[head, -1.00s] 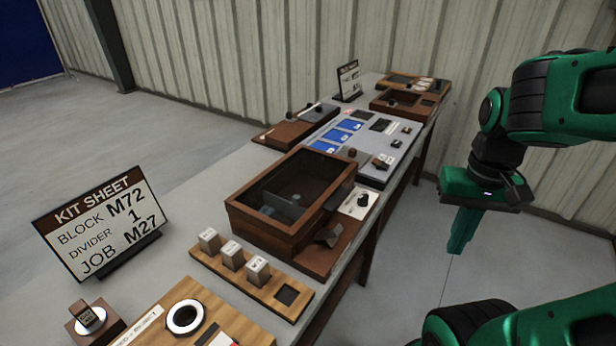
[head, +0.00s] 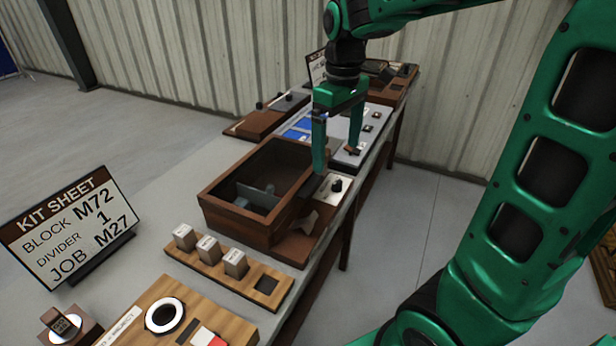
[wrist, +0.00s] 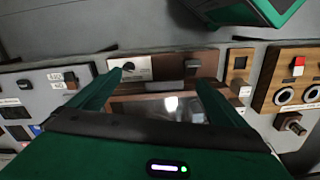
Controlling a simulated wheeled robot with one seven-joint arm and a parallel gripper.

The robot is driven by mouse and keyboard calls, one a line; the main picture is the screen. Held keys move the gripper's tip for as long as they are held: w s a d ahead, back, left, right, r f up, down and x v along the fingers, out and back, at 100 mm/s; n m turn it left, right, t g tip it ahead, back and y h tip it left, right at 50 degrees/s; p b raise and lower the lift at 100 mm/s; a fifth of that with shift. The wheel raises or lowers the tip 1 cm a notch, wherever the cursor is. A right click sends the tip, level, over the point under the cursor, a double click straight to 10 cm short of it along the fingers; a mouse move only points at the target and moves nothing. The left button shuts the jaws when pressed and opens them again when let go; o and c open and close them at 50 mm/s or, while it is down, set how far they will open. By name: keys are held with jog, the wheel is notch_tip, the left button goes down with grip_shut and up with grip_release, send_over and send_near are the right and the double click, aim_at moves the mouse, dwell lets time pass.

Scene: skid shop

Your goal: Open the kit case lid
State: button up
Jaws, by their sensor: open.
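The kit case appears to be the brown wooden box (head: 246,222) on the table. Its top shows a dark interior with a grey-blue piece; I cannot tell whether a clear lid covers it. In the wrist view the case (wrist: 150,88) lies partly between and below the fingers, with a bright reflection. A brown base strip in front carries a dark wedge-like tab (head: 302,222) and a white plate with a black knob (head: 336,186). My gripper (head: 337,160) is open and empty, pointing down above the far right side of the case, one finger overlapping its corner in the picture.
A wooden rack (head: 218,275) with several grey blocks stands nearer. A kit sheet sign (head: 70,225) stands at left. A grey panel with blue cards (head: 300,130) lies beyond the case.

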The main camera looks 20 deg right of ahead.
aim_at(312, 185)
jog(key=w+a+n, duration=0.3)
jog(key=w+a, duration=0.1)
notch_tip(312, 185, down, 10)
jog(key=shift+w+a+f, duration=0.1)
jog(key=shift+a+f, duration=0.05)
jog(key=shift+f, duration=0.05)
dwell(0.4)
jog(key=c, duration=1.5)
jog(key=shift+r+m, duration=0.1)
jog(key=shift+m, duration=0.2)
